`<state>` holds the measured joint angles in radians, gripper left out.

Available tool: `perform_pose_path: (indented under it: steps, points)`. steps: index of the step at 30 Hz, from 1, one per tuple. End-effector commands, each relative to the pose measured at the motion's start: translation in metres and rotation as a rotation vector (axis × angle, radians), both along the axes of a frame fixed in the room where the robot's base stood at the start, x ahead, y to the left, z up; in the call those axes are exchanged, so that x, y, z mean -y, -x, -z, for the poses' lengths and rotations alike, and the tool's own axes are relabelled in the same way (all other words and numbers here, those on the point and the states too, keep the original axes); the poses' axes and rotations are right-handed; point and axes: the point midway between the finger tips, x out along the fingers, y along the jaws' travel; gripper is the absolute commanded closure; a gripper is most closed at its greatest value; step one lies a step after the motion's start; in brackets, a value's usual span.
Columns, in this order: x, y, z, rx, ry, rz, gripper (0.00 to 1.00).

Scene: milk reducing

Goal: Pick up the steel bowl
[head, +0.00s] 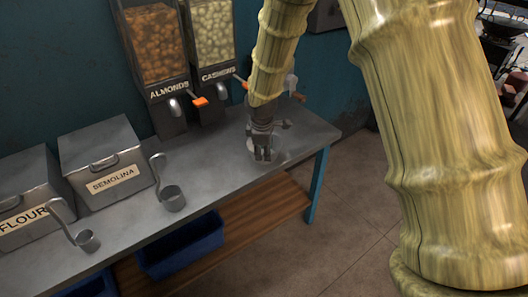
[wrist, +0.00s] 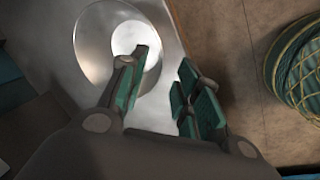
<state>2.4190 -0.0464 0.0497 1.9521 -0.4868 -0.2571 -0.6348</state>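The steel bowl (wrist: 90,45) is a shiny round metal dish with a bright centre, near the table's edge in the wrist view. In the head view only part of the bowl (head: 250,145) shows; my gripper hides the rest. My gripper (wrist: 163,65) is open, with two green-padded fingers apart. The left finger overlaps the bowl in the picture and the right finger is beyond its right side. In the head view my gripper (head: 263,157) points down over the right end of the table. I cannot tell if it touches the bowl.
The grey metal table (head: 225,165) holds semolina (head: 105,165) and flour (head: 22,200) bins, two ladles (head: 172,198) and almond and cashew dispensers (head: 160,60). A blue bin (head: 180,250) sits below. A green, yellow-corded round object (wrist: 298,65) is at right in the wrist view.

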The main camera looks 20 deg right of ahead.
Motion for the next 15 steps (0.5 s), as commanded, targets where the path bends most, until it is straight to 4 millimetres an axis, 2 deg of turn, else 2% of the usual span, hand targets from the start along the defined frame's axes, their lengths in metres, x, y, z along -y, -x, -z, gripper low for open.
perform_pose_path:
  steps: [10, 15]
  points:
    - [-0.001, -0.013, 0.037, -0.003, -0.001, 0.001, 0.67]
    - [0.0, -0.016, 0.046, 0.0, -0.002, 0.001, 0.67]
